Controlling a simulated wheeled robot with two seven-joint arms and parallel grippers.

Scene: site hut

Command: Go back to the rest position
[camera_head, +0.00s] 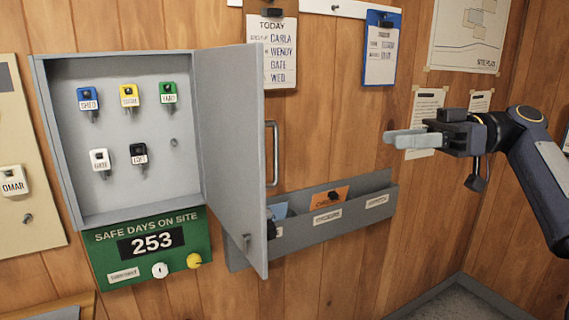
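My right gripper (398,139) is at the right, reaching in from the right edge and pointing left. It is in front of the wood wall, apart from the cabinet and its door. Its two grey fingers overlap in this view, so I cannot tell whether there is a gap between them. I see nothing held in it. My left gripper is not in view. The grey key cabinet (150,207) hangs on the wall with its door (232,150) swung open toward me. Blue (89,99), yellow (129,95), green (168,92), white (100,160) and black (138,154) tagged keys hang inside.
The door with its handle (272,153) juts out from the wall. A grey wall tray (355,207) holds an orange card (328,197). A green sign (197,236) reads 253. A white OMAR tag (12,181) hangs far left. Clipboards (382,47) hang above. Space between door and gripper is free.

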